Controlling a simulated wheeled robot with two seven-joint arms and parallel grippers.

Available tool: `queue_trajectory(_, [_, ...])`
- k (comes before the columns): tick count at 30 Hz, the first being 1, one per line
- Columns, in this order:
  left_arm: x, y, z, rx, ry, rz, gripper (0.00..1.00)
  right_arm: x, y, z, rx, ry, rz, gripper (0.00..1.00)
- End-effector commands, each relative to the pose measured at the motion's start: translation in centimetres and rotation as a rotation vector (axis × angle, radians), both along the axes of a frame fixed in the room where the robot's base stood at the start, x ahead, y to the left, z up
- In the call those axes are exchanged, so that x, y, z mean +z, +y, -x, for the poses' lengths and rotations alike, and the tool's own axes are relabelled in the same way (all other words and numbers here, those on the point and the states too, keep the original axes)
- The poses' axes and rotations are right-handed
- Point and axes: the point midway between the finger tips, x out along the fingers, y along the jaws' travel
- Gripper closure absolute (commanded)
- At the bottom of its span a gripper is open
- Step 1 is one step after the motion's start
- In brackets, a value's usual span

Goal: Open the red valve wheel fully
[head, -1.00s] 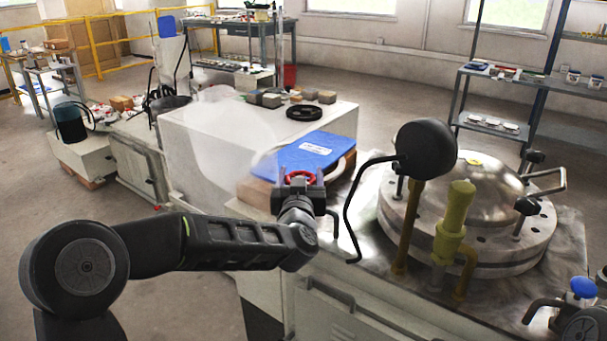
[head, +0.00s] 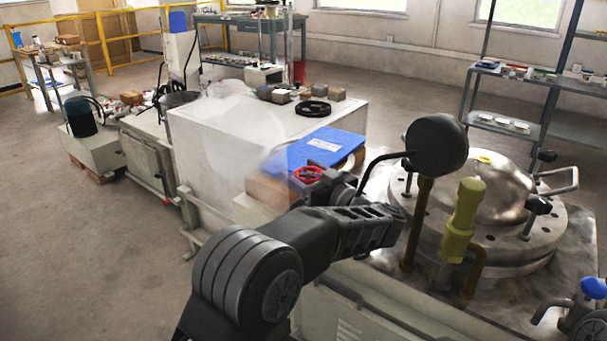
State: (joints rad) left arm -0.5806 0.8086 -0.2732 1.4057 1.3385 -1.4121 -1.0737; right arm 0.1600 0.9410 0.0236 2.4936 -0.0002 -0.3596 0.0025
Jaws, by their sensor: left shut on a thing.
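The red valve wheel (head: 309,174) shows near the middle of the head view, in front of a blue folder or binder. Its lower part is hidden by my gripper. My left gripper (head: 314,180) is shut on the red valve wheel. My left arm reaches it from the lower front and hides what lies under the wheel. The fingers are small and dark here, so the exact grip on the rim is hard to see. My right gripper is not in view.
A blue binder (head: 322,147) lies on boxes just behind the wheel. To the right stand a round black-headed part (head: 436,146), a yellow-green valve (head: 463,220) and a domed steel vessel (head: 505,190). A blue knob (head: 593,287) is at the lower right edge.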

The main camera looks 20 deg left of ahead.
Motion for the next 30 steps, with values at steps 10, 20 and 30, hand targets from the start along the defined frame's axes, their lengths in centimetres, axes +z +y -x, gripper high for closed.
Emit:
queue_trajectory(10, [-0.14, 0.24, -0.01, 0.018, 0.003, 0.002, 0.74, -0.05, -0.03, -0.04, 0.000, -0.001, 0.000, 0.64])
queue_trajectory(20, [-0.14, 0.21, -0.02, 0.017, 0.003, 0.002, 0.17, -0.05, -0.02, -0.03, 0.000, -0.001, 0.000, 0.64])
queue_trajectory(30, [-0.09, 0.00, 0.05, 0.015, 0.003, 0.000, 0.12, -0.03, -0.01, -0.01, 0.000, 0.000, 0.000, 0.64])
